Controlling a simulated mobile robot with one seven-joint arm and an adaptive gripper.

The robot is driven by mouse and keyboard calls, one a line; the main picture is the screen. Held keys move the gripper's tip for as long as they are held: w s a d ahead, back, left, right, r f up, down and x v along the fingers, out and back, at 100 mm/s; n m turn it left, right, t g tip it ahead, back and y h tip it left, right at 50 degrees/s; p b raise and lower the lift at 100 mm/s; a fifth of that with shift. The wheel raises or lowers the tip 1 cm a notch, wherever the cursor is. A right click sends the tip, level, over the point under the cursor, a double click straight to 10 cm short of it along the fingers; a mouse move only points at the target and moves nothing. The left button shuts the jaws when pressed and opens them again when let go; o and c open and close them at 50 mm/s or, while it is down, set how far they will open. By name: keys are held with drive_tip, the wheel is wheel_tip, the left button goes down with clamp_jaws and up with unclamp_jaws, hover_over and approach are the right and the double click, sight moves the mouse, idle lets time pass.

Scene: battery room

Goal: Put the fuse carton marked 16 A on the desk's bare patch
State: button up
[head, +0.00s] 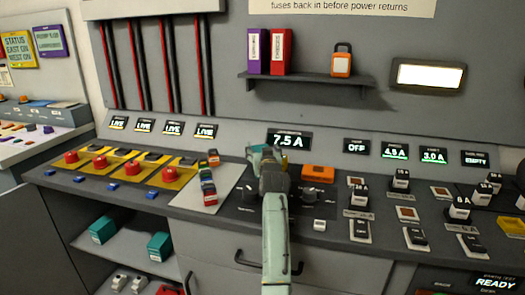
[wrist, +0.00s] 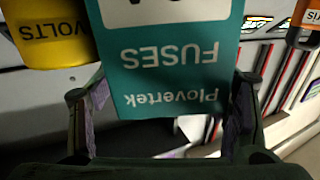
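A teal carton (wrist: 168,80) marked "Plovertek FUSES" fills the middle of the wrist view, its lettering upside down there. Its rating is cut off by the top edge, so I cannot read it. In the head view my gripper (head: 266,162) is over the back of the dark desk (head: 240,215), left of an orange box. It hides most of what it holds; only a bit of teal shows. I cannot clearly make out a bare patch.
Two teal boxes (head: 102,229) (head: 160,246) stand on the lower shelf. Coloured blocks (head: 208,180), the orange box (head: 318,173) and several switches crowd the desk. A wall shelf (head: 305,80) holds binders and an orange item. A yellow "VOLTS" object (wrist: 50,35) is close beside the carton.

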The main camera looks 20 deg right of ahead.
drive_tip(key=shift+r, duration=0.3)
drive_tip(key=shift+r+p, duration=0.55)
drive_tip(key=shift+p, duration=0.05)
drive_tip(key=b+v, duration=0.3)
drive_tip(key=v, duration=0.9)
drive_tip(key=shift+f+b, duration=0.25)
drive_tip(key=shift+b, duration=0.1)
